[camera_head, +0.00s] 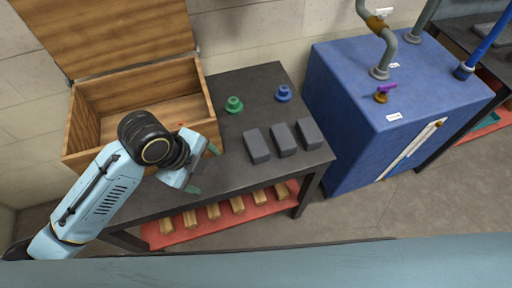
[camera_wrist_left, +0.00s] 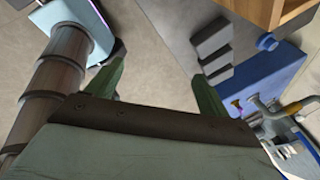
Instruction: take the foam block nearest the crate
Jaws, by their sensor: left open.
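Three grey foam blocks stand in a row on the dark table (camera_head: 250,88) in the head view. The left one (camera_head: 256,146) is nearest the wooden crate (camera_head: 84,135); the middle one (camera_head: 283,139) and right one (camera_head: 309,133) are farther off. In the left wrist view the row shows at upper right, with the block nearest the crate (camera_wrist_left: 211,36) at its top. My left gripper (camera_head: 203,169) is open and empty, left of the nearest block and apart from it, by the crate's front right corner. Its green fingers (camera_wrist_left: 158,68) are spread. My right gripper is out of view.
A green knob-like part (camera_head: 234,104) and a blue one (camera_head: 283,93) stand behind the blocks. The crate's lid is open. A blue cabinet (camera_head: 345,120) with pipes and a valve stands right of the table. A red shelf below holds several wooden pieces.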

